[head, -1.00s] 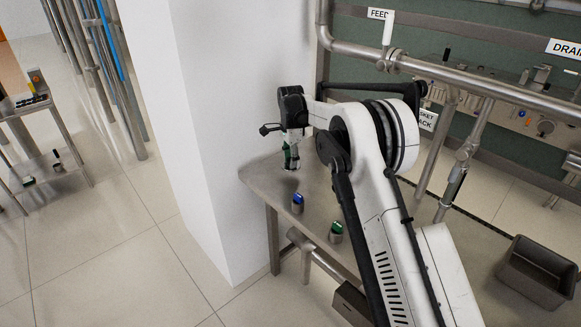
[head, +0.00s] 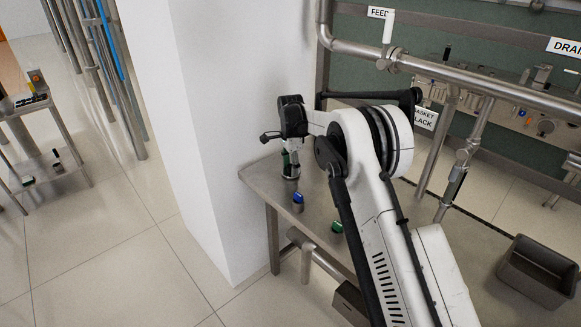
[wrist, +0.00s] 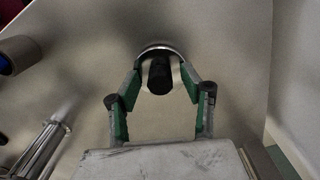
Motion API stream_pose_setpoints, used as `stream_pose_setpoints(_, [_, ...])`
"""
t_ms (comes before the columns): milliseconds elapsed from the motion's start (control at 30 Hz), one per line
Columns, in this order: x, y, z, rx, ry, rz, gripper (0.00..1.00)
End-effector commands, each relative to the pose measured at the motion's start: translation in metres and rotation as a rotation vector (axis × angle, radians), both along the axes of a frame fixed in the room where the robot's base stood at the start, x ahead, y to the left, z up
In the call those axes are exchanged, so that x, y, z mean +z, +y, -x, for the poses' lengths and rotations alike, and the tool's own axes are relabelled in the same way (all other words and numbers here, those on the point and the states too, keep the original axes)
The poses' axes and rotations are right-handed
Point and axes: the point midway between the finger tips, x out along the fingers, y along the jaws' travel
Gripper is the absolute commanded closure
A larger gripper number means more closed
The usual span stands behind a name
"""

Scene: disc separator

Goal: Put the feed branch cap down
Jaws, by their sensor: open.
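The feed branch cap, a metal disc with a black grip, shows in the wrist view (wrist: 160,48). It appears to stand on the steel table (head: 262,178) near the white wall. My gripper (wrist: 162,83), with green pads, is open. Its fingers are on either side of the black grip, with a visible gap to each side. In the head view my gripper (head: 290,164) is low over the table's far left end. The cap is mostly hidden there by the fingers. The underside of the cap cannot be seen.
A blue-topped metal piece (head: 298,198) and a green-topped one (head: 337,227) stand nearer on the table. A pipe with the FEED sign (head: 379,13) runs behind my arm. A grey bin (head: 540,270) is at right. The white wall (head: 225,130) is close left of my gripper.

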Motion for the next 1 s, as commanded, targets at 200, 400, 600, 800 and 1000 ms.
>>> stream_pose_setpoints(200, [0.013,0.000,0.000,0.000,0.000,0.000,0.58])
stream_pose_setpoints(400, [0.050,0.000,0.000,0.000,0.000,0.000,0.58])
stream_pose_setpoints(600, [0.090,0.000,0.000,0.000,0.000,0.000,0.58])
stream_pose_setpoints(800, [0.115,0.000,0.000,0.000,0.000,0.000,0.58])
stream_pose_setpoints(1000, [0.123,0.000,0.000,0.000,0.000,0.000,0.58])
